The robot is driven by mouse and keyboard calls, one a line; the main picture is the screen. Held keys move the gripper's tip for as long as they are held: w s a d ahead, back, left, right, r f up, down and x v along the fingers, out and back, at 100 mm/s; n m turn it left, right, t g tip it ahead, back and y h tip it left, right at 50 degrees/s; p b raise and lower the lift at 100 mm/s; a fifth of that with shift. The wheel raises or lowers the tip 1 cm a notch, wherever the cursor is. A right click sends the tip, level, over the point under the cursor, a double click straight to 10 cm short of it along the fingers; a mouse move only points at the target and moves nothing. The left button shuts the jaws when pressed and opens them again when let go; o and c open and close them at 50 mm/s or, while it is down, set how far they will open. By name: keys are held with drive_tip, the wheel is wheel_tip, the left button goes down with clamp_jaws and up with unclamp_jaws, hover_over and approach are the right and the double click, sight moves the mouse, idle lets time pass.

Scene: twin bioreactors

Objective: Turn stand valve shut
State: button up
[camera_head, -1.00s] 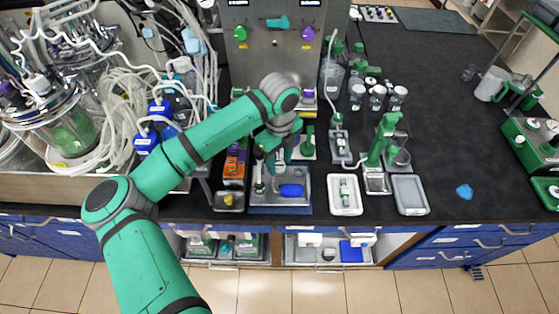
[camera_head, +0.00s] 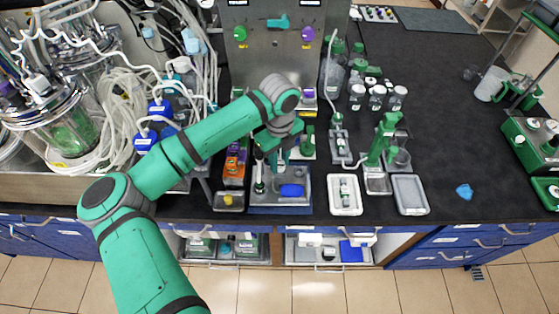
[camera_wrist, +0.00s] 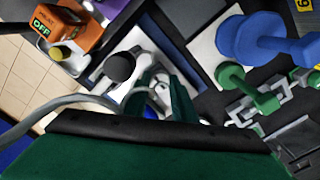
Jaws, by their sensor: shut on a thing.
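My gripper (camera_head: 277,163) reaches down over a small grey stand (camera_head: 280,208) near the front edge of the bench. In the wrist view its two green fingers (camera_wrist: 160,98) are closed around a small pale grey part, which I take for the stand valve (camera_wrist: 158,90). The fingers hide most of it, so its handle angle cannot be told. A black round knob (camera_wrist: 120,67) stands beside the fingers on a pale base. A blue piece (camera_head: 291,190) lies on the front of the stand.
An orange device (camera_wrist: 77,30) reading OFF stands to the left. In the wrist view a large blue handle (camera_wrist: 262,40) and a green valve (camera_wrist: 247,86) are close on the right. White trays (camera_head: 345,208) lie right of the stand.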

sight(281, 165)
drive_tip(key=m, duration=0.8)
drive_tip(key=shift+m, duration=0.4)
drive_tip(key=m, duration=0.4)
drive_tip(key=shift+d, duration=0.1)
drive_tip(key=shift+m, duration=2.1)
drive_tip(key=o, duration=1)
drive_tip(key=shift+o, duration=0.2)
wheel_tip(281, 165, up, 11)
